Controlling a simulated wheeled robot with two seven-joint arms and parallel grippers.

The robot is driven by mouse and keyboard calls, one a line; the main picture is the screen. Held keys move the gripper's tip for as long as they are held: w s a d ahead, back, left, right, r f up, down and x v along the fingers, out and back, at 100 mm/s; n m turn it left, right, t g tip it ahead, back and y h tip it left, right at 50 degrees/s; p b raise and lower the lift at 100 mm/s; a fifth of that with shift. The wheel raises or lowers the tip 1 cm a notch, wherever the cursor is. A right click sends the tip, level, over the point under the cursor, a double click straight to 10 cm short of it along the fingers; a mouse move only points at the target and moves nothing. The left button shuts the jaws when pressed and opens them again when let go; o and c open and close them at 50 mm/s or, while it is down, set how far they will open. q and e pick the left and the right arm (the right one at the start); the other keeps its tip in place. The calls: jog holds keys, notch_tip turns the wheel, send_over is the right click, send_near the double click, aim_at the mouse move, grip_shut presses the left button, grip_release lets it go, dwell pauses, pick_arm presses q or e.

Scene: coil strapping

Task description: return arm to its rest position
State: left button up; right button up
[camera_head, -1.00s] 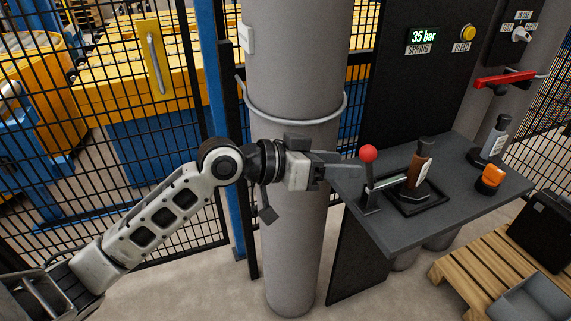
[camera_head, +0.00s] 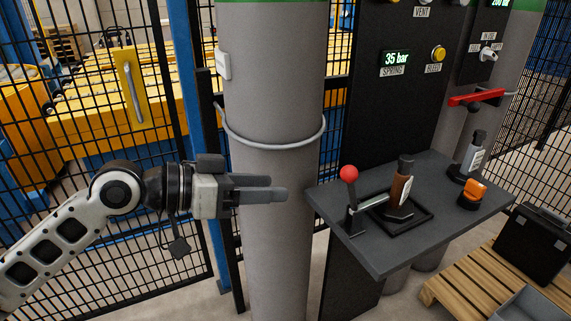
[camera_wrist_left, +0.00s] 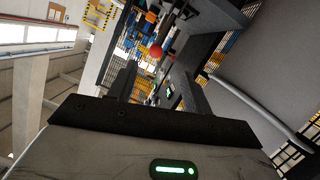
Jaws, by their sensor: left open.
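My left arm comes in from the left in the head view. Its gripper (camera_head: 262,188) is open and empty, in front of the grey column (camera_head: 275,100). It points right, toward the red-knobbed lever (camera_head: 349,190), with a clear gap between them. In the left wrist view the two fingers (camera_wrist_left: 160,92) stand apart with nothing held, and the red knob (camera_wrist_left: 155,51) shows beyond them. My right gripper is in neither view.
A dark shelf (camera_head: 390,252) carries the lever, a brown-handled device (camera_head: 398,190), a grey-handled device (camera_head: 470,157) and an orange item (camera_head: 472,194). A panel display (camera_head: 395,58) reads 35 bar. Mesh fence (camera_head: 100,250) stands behind my arm. A wooden pallet (camera_head: 465,290) is lower right.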

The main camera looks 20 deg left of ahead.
pick_arm(q)
jog(key=shift+f, duration=0.1)
notch_tip(320, 180, down, 16)
jog(key=s+n+t+y, duration=0.2)
jog(key=n+y, duration=0.1)
jog(key=s+d+f+n+y, duration=0.1)
jog(key=s+f+y, duration=0.4)
jog(key=s+f, duration=0.6)
notch_tip(320, 180, down, 3)
jog(key=shift+d+r+n+g, duration=0.1)
jog(key=shift+d+n+g, duration=0.25)
jog(key=shift+d, duration=0.3)
